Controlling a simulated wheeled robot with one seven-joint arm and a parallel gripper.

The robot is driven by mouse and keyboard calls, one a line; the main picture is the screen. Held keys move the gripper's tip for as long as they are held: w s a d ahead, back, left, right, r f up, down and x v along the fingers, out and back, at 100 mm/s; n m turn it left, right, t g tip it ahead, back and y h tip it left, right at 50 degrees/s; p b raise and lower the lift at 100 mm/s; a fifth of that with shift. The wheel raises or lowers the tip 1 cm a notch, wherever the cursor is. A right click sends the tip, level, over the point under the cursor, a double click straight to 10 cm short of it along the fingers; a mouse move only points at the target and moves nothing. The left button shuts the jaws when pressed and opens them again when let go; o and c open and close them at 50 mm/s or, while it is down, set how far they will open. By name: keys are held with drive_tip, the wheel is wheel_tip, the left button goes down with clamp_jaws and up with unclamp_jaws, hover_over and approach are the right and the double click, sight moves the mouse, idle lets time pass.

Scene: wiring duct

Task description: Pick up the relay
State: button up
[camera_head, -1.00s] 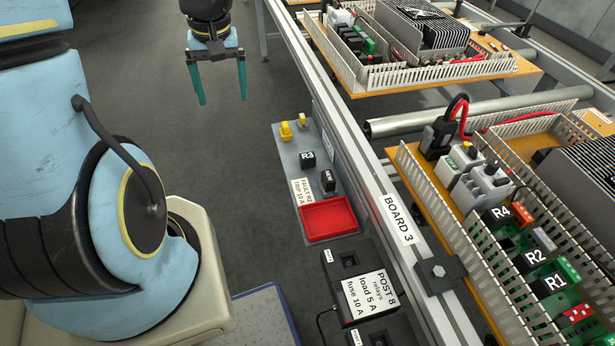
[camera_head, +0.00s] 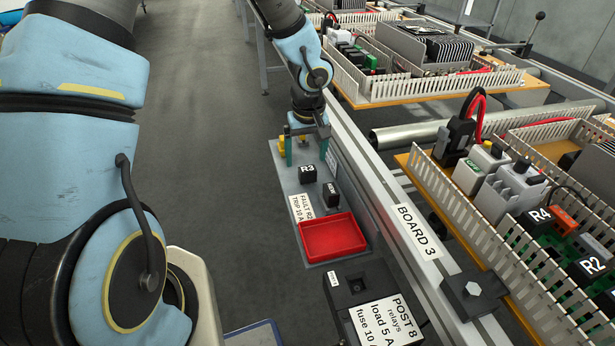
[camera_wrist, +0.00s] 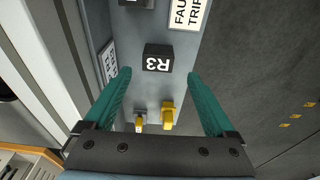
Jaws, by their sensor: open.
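A black relay marked R3 (camera_head: 308,174) stands on a narrow grey shelf (camera_head: 286,184) beside the rail. It also shows in the wrist view (camera_wrist: 158,58), just beyond the fingertips and roughly centred between them. My gripper (camera_head: 306,153) is open, its teal fingers pointing down at the far end of the shelf. In the wrist view the gripper (camera_wrist: 158,76) holds nothing between its fingers. Other relays, R4 (camera_head: 540,215) and R2 (camera_head: 591,266), sit on the board at the right.
Yellow parts (camera_wrist: 168,116) stand on the shelf below R3 in the wrist view, between the fingers. A smaller black block (camera_head: 331,194), a red tray (camera_head: 333,236) and a fault label (camera_head: 301,208) are near R3. The rail (camera_head: 385,210) runs close along the right.

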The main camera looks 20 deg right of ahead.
sight(308, 169)
drive_tip(key=f, duration=0.5)
drive_tip(key=shift+d+f, duration=0.2)
clamp_jaws()
idle(0.6)
